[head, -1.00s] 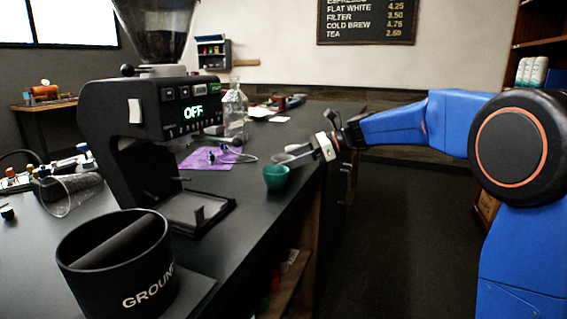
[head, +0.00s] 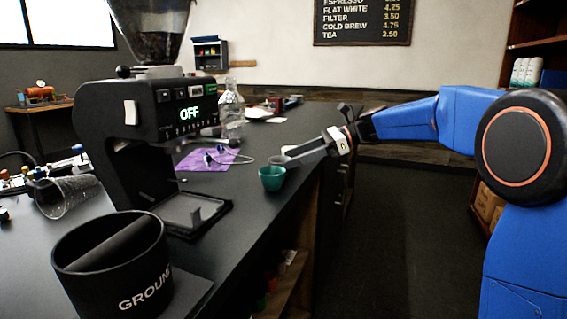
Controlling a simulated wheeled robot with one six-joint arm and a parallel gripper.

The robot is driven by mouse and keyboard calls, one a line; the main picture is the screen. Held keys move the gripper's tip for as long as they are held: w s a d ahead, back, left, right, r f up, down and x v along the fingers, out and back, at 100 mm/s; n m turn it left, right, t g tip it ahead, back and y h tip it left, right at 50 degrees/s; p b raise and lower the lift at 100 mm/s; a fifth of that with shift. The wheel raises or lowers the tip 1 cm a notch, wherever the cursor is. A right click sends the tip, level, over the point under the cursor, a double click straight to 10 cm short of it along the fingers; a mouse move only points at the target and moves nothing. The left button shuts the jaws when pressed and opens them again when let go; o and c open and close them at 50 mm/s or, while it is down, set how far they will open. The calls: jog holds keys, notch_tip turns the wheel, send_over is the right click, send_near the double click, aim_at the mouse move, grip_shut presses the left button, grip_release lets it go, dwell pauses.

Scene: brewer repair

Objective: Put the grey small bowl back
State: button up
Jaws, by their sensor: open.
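A small grey bowl (head: 277,160) shows only as a pale rim on the dark counter, just behind a teal bowl (head: 271,179). The teal bowl stands upright near the counter's right edge and hides part of it. My gripper (head: 292,161) reaches in from the right, low over the counter, with its fingers pointing left at the grey bowl. The jaws are open, though the gap between the fingers is hard to see from this side. Whether a finger touches the grey bowl cannot be told.
A black grinder (head: 150,125) reading OFF stands left of the bowls. A black knock bin (head: 112,262) is in front. A purple cloth (head: 205,160) with small parts, a glass bottle (head: 231,110) and a tipped clear beaker (head: 67,196) lie about. The floor right of the counter (head: 245,225) is clear.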

jog(key=v, duration=0.7)
jog(key=shift+s+d, duration=0.15)
jog(key=s+d+f+n+t+h, duration=0.2)
jog(key=s+d+f+n+h, duration=0.2)
jog(key=s, duration=0.9)
jog(key=s+d+f+n+t+h, duration=0.1)
jog(key=s+d+f+n+h, duration=0.4)
jog(key=s+d+f, duration=0.5)
jog(key=s+d+f+n+t+h, duration=0.2)
jog(key=s+d+f+n+h, duration=0.2)
jog(key=s, duration=1.3)
jog(key=d+f+n, duration=0.3)
jog(key=f+n, duration=0.1)
jog(key=f, duration=0.2)
jog(key=shift+d+f+n+t, duration=0.2)
jog(key=shift+f+n+t, duration=0.05)
jog(key=shift+n+t, duration=0.05)
